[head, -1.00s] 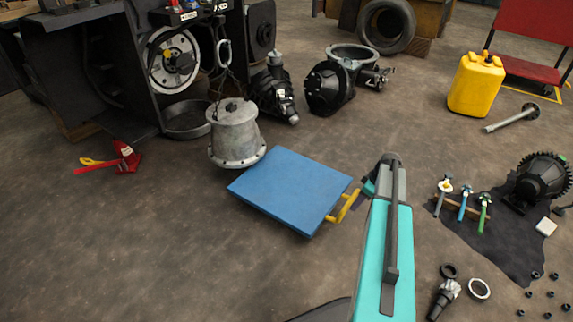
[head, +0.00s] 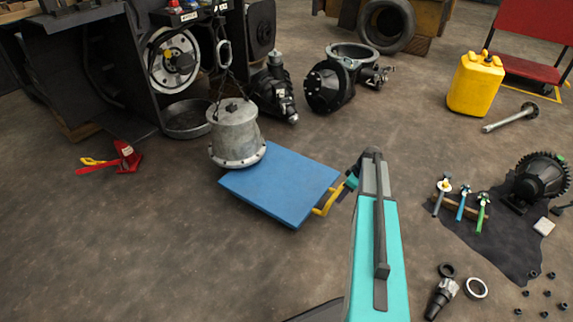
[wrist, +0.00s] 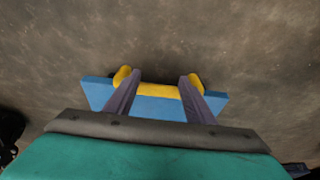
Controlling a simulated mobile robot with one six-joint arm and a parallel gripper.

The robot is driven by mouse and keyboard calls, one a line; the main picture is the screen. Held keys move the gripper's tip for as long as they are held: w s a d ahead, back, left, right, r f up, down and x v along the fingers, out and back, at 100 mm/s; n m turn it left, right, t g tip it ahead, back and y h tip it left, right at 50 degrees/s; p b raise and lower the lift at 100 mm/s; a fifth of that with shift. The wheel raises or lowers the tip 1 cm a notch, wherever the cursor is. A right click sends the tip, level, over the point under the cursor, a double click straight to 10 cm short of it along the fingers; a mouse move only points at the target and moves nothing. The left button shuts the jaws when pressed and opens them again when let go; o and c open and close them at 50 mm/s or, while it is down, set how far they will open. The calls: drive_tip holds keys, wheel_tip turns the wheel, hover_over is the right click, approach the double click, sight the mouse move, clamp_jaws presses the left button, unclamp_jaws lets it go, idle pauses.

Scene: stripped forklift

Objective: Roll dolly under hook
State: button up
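The dolly (head: 278,185) is a flat blue platform low on the floor with a yellow handle (head: 327,200) at its right end. In the wrist view the blue platform (wrist: 158,108) and yellow handle (wrist: 158,90) lie below my gripper (wrist: 161,76). Its two fingers are wide apart at the handle, whose bar shows between them; contact is unclear. In the head view my gripper (head: 353,178) is at the handle. A grey bell-shaped housing (head: 236,135) is beneath a chain and hook (head: 223,52); its lower right rim overlaps the dolly's far left corner in the picture.
A red and yellow tool (head: 115,160) lies on the floor at left. Black machine parts (head: 330,85) stand behind. A yellow canister (head: 475,85) and a dark mat (head: 490,235) with tools are at right. The floor left of the dolly is clear.

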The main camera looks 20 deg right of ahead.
drive_tip(key=shift+w+a+r+p, duration=0.1)
drive_tip(key=shift+w+a+p, duration=0.85)
drive_tip(key=shift+w+a, duration=2.15)
drive_tip(key=shift+w+a+p, duration=1)
drive_tip(key=shift+w+a, duration=0.45)
drive_tip(key=shift+w, duration=3.2)
drive_tip(key=shift+w+a+r+p, duration=0.1)
drive_tip(key=shift+w+a+p, duration=0.85)
drive_tip(key=shift+w+a, duration=2.15)
drive_tip(key=shift+s+d+p, duration=0.4)
drive_tip(key=shift+s+d, duration=2.5)
wheel_tip(320, 180, up, 9)
drive_tip(key=p, duration=0.5)
drive_tip(key=shift+a+r, duration=0.1)
